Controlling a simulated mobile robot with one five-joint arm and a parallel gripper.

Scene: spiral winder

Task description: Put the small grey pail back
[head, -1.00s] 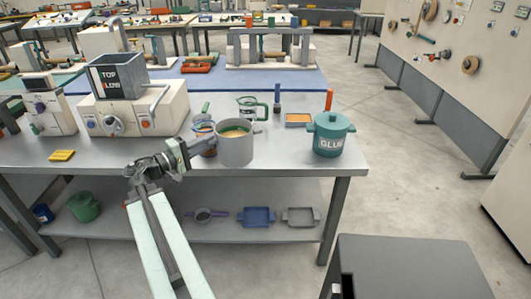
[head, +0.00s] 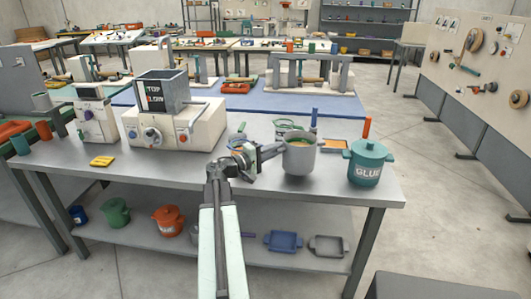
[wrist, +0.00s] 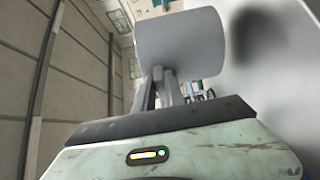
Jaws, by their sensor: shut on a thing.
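The small grey pail (head: 299,158) is upright in my gripper (head: 280,149), left of the teal GLUE pot (head: 366,167). The gripper is shut on the pail's left side in the head view. In the wrist view, the fingers (wrist: 166,88) reach to the grey pail (wrist: 182,44), and its dark shadow lies apart from it on the tabletop, so it looks held above the table. Something yellowish shows inside its rim. A green-rimmed jug (head: 287,125) stands behind the pail, partly hidden by it.
The grey bench (head: 110,173) carries a winder machine (head: 180,125) and a yellow block (head: 102,161). Its lower shelf holds a green pot (head: 116,212), an orange pot (head: 168,220), a blue tray (head: 283,241) and a grey tray (head: 328,245). Bare tabletop lies front left.

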